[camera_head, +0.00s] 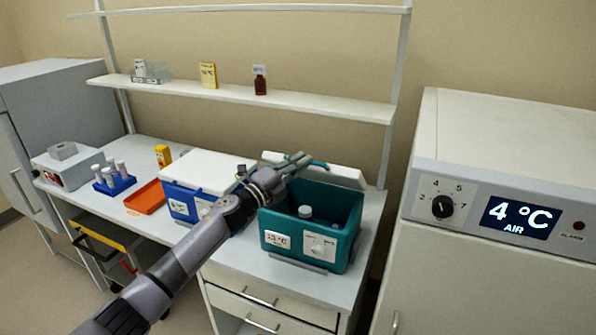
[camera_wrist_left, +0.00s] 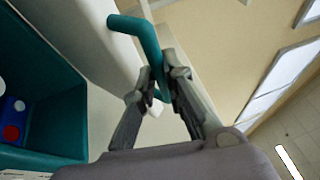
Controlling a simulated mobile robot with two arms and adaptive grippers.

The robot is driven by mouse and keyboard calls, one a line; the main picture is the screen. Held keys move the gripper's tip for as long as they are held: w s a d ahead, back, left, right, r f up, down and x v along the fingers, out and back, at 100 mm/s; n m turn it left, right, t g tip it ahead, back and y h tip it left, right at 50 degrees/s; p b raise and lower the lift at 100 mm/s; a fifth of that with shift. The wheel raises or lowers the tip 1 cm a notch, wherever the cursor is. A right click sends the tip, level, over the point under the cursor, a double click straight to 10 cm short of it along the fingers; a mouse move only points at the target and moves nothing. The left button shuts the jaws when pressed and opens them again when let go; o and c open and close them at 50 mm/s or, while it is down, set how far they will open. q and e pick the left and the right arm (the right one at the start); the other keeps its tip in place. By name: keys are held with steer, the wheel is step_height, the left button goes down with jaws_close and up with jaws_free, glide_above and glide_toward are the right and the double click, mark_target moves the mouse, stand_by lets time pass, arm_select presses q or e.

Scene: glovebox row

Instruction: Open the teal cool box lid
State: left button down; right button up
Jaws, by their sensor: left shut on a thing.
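The teal cool box (camera_head: 345,217) stands on the bench with its white lid (camera_head: 340,174) raised at the back; the inside shows, with a white-capped bottle (camera_head: 305,212) in it. My left gripper (camera_head: 303,160) is at the lid's teal handle (camera_head: 320,165). In the left wrist view the fingers (camera_wrist_left: 160,88) are shut on the teal handle (camera_wrist_left: 150,45), and the white lid (camera_wrist_left: 85,35) stands tilted up beside the open box (camera_wrist_left: 60,120). Red and blue items (camera_wrist_left: 12,125) show inside the box. My right gripper is not in view.
A blue cool box (camera_head: 180,203) with a white lid stands left of the teal one, behind my left arm. An orange tray (camera_head: 146,197) and a blue tube rack (camera_head: 114,186) are further left. A white cabinet (camera_head: 500,180) with a 4 °C display stands at right. A shelf (camera_head: 250,97) runs above.

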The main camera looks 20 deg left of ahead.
arm_select(q)
steer(key=shift+w+r, duration=0.1)
steer(key=shift+r, duration=0.25)
steer(key=c, duration=2.1)
jaws_free()
steer(key=o, duration=0.4)
steer(key=shift+s, duration=0.25)
steer(key=shift+o, duration=0.2)
steer(key=shift+a+f, duration=0.1)
steer(key=shift+f, duration=0.05)
steer(key=v, duration=1.1)
steer(key=shift+s+a, duration=0.2)
steer(key=shift+s, duration=0.2)
